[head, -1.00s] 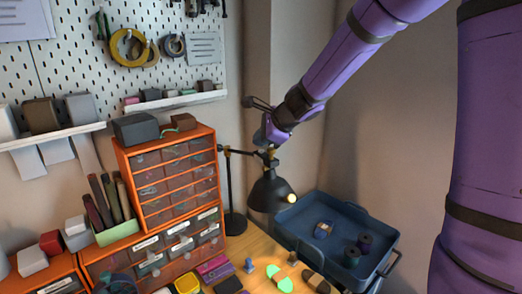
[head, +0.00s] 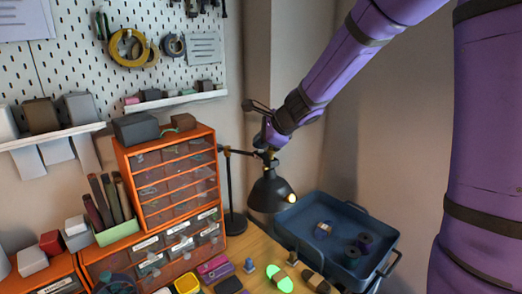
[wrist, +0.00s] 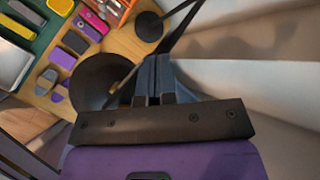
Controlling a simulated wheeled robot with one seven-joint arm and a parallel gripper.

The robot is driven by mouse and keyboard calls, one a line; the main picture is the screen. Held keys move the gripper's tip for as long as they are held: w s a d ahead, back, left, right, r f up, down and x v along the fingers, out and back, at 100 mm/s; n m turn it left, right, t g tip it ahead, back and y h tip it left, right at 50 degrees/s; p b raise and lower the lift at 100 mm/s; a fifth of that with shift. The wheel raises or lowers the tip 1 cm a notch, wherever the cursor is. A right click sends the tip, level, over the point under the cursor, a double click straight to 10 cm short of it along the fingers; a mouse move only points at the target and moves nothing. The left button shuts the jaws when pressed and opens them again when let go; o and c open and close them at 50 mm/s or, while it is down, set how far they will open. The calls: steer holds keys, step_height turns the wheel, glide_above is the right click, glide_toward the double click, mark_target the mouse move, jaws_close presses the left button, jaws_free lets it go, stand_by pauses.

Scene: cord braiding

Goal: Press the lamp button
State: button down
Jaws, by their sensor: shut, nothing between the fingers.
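The black desk lamp (head: 268,194) stands at the back of the table, its shade tilted down. It also shows as a dark round shade in the wrist view (wrist: 98,80). A small pale yellow glowing spot shows at the shade's right rim; I cannot tell whether it is the bulb or the button. No button can be made out clearly. My gripper (head: 266,151) is just above the shade, by the lamp's upper joint. In the wrist view its fingers (wrist: 153,90) are together and empty, beside the shade; I cannot tell whether they touch the lamp.
An orange drawer cabinet (head: 168,178) stands left of the lamp. A blue tray (head: 372,226) with spools sits to its right. Several small items, including a bright green-lit piece (head: 284,284), lie on the wooden table in front. The wall is close behind.

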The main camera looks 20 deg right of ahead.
steer(key=shift+r, duration=0.5)
stand_by(0.3)
steer(key=shift+r, duration=3)
steer(key=s+d+r+n+g+h, duration=0.1)
steer(key=s+r+n, duration=0.1)
steer(key=s+n, duration=0.55)
steer(key=s+r+n+g+h, duration=0.1)
steer(key=s+r+n, duration=0.25)
steer(key=s, duration=0.75)
steer(key=s+d+f+n+h, duration=0.1)
steer(key=s+d+n, duration=0.2)
steer(key=s, duration=0.5)
steer(key=s+d+f+n+h, duration=0.1)
steer(key=s+d+n+h, duration=0.1)
steer(key=s+n, duration=0.4)
steer(key=shift+s+d+f, duration=0.4)
steer(key=shift+s+d, duration=0.2)
steer(key=shift+s, duration=0.4)
